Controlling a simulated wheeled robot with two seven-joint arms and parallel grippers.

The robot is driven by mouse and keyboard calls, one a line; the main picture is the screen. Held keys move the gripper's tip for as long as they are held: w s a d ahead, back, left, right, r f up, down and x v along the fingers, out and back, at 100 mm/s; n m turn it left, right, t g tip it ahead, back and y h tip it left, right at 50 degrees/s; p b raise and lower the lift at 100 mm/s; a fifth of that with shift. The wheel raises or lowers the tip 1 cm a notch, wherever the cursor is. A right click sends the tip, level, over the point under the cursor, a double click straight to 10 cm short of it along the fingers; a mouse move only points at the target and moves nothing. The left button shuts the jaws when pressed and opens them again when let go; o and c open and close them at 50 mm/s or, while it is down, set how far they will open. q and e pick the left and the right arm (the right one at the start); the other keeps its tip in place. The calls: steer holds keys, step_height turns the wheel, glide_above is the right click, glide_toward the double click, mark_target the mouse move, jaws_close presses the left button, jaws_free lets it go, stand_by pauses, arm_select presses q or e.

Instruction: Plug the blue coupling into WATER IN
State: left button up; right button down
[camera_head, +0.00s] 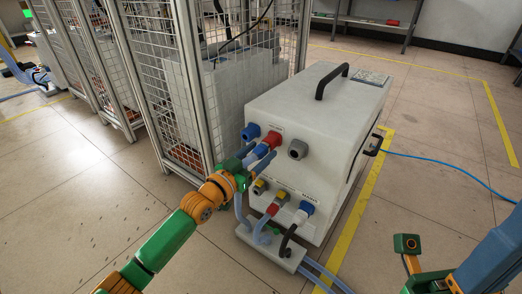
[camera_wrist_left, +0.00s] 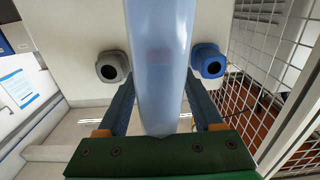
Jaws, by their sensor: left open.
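The white heater cabinet (camera_head: 262,108) has an upper row of sockets: blue (camera_head: 250,131), red (camera_head: 272,138) and grey (camera_head: 297,149). My left gripper (camera_head: 260,158) is open in front of the red one. In the left wrist view a pale blue translucent hose (camera_wrist_left: 160,90) runs between the open fingers, with gaps to both. A faint reddish patch shows through it. The grey socket (camera_wrist_left: 112,67) and blue socket (camera_wrist_left: 208,62) flank it. The hose's coupling end cannot be made out. Socket labels are too small to read.
Below are yellow-ringed fittings (camera_head: 260,186), a red fitting (camera_head: 272,209) and a blue fitting (camera_head: 307,207), with hoses down to a white block (camera_head: 272,252). A wire-mesh fence (camera_head: 165,85) stands close on the left. Floor is free at right, crossed by a blue cable (camera_head: 440,161).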

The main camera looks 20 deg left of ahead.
mark_target(254, 157)
arm_select(q)
steer(key=shift+p, duration=0.3)
jaws_close()
stand_by(0.4)
stand_by(0.7)
stand_by(0.5)
steer(key=shift+p+v, duration=1.15)
steer(key=shift+v, duration=0.3)
steer(key=shift+p+v, duration=1)
steer(key=shift+v, duration=0.55)
